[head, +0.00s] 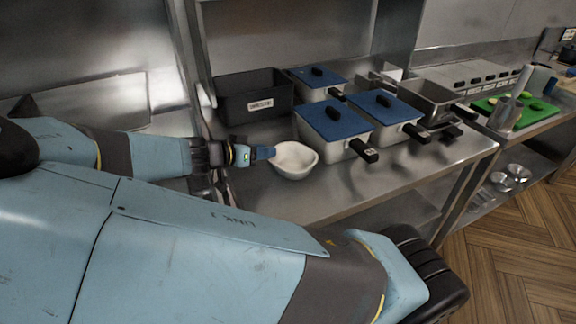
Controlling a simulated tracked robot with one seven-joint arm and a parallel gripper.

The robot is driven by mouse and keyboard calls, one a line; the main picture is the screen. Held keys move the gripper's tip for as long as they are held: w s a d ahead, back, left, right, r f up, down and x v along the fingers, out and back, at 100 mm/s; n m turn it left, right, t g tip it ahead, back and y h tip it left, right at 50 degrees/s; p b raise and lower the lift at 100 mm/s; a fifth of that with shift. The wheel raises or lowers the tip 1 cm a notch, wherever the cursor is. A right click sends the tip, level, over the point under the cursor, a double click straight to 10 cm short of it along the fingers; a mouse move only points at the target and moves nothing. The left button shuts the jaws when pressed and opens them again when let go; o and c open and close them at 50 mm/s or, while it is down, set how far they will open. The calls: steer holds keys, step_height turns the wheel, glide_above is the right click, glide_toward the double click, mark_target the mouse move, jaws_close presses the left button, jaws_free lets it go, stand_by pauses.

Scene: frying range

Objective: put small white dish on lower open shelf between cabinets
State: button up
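The small white dish (295,172) is at the left part of the steel counter, near its front edge, with its hollow facing up. I cannot tell whether it rests on the counter or is held just above it. My gripper (265,153) reaches in from the left, and its blue fingertips meet the dish's left rim. The gap between the fingers is hidden, so I cannot tell whether they grip the rim. A lower open shelf (392,222) shows partly under the counter; my arm covers much of its front.
A black labelled bin (253,97) stands behind the dish. White pans with blue lids (333,119) stand close to its right, handles pointing forward. A steel pan (432,98) is farther right. A green board (518,107) and metal bowls (518,171) are at far right.

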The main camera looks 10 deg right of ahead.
steer(key=shift+x, duration=1.25)
steer(key=shift+c, duration=0.3)
jaws_close()
